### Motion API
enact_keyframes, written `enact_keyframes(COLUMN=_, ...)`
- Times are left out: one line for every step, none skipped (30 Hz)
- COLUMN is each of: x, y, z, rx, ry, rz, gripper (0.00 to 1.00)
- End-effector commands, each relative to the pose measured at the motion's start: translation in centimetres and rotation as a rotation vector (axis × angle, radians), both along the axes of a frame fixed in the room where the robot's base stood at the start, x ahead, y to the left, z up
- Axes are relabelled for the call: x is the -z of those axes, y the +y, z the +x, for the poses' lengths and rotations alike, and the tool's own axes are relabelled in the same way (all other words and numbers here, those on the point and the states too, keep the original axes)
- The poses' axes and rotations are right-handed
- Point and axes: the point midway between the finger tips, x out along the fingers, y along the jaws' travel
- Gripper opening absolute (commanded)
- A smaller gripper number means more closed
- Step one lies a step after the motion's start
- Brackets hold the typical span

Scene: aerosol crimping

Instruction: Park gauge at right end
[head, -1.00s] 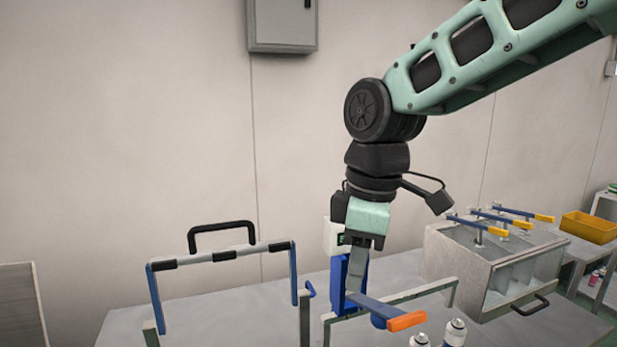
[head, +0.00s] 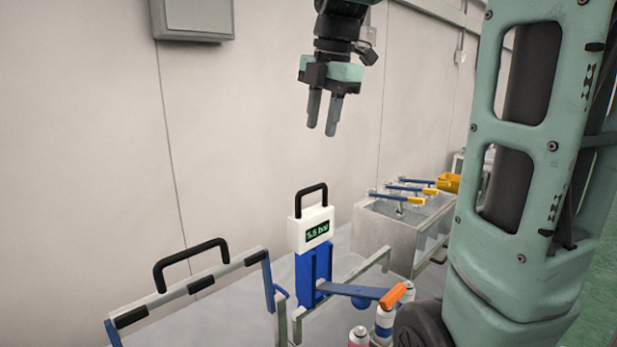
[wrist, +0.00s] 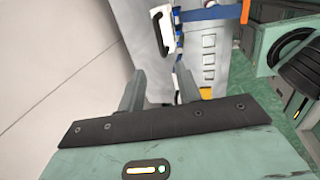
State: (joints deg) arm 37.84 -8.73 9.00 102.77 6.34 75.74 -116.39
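The gauge (head: 308,229) is a white box with a black loop handle and a green display that appears to read 5.5 bar. It stands upright on a blue holder (head: 312,272), behind the left part of a low grey rail (head: 345,278). A blue lever with an orange tip (head: 393,296) reaches right from the holder. My gripper (head: 322,127) is open and empty, well above the gauge and apart from it. In the wrist view, its two fingers (wrist: 160,92) are spread with nothing between them; the gauge's handle (wrist: 163,32) shows beyond them.
A frame with blue ends and a black handle (head: 190,262) stands at the left. Spray cans (head: 383,322) stand in front of the rail. A metal box (head: 385,232) with several blue-and-yellow levers is behind at the right. My arm covers the right side.

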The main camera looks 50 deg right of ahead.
Motion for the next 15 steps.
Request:
enact_keyframes(x=1.0, y=0.0, z=0.1, rx=0.003, ry=0.006, rz=0.003, gripper=0.34)
enact_keyframes(x=1.6, y=0.0, z=0.2, rx=0.002, ry=0.004, rz=0.003, gripper=0.34)
enact_keyframes(x=2.4, y=0.0, z=0.4, rx=0.002, ry=0.004, rz=0.003, gripper=0.34)
enact_keyframes(x=3.1, y=0.0, z=0.5, rx=0.001, ry=0.006, rz=0.003, gripper=0.34)
enact_keyframes(x=3.7, y=0.0, z=0.6, rx=0.002, ry=0.005, rz=0.003, gripper=0.34)
enact_keyframes(x=4.5, y=0.0, z=0.8, rx=0.003, ry=0.006, rz=0.003, gripper=0.34)
enact_keyframes(x=5.1, y=-0.1, z=0.9, rx=0.002, ry=0.005, rz=0.003, gripper=0.34)
enact_keyframes(x=5.8, y=0.0, z=1.1, rx=0.001, ry=0.006, rz=0.004, gripper=0.34)
enact_keyframes(x=6.6, y=-0.1, z=1.2, rx=0.001, ry=0.006, rz=0.004, gripper=0.34)
enact_keyframes(x=7.2, y=-0.1, z=1.3, rx=0.002, ry=0.005, rz=0.003, gripper=0.34)
enact_keyframes(x=7.8, y=-0.1, z=1.4, rx=0.002, ry=0.005, rz=0.003, gripper=0.34)
enact_keyframes(x=8.5, y=-0.1, z=1.6, rx=0.002, ry=0.005, rz=0.003, gripper=0.34)
enact_keyframes(x=9.0, y=-0.1, z=1.7, rx=0.002, ry=0.005, rz=0.003, gripper=0.34)
enact_keyframes(x=9.5, y=-0.1, z=1.8, rx=0.002, ry=0.004, rz=0.003, gripper=0.34)
enact_keyframes(x=10.2, y=-0.1, z=1.9, rx=0.001, ry=0.004, rz=0.002, gripper=0.34)
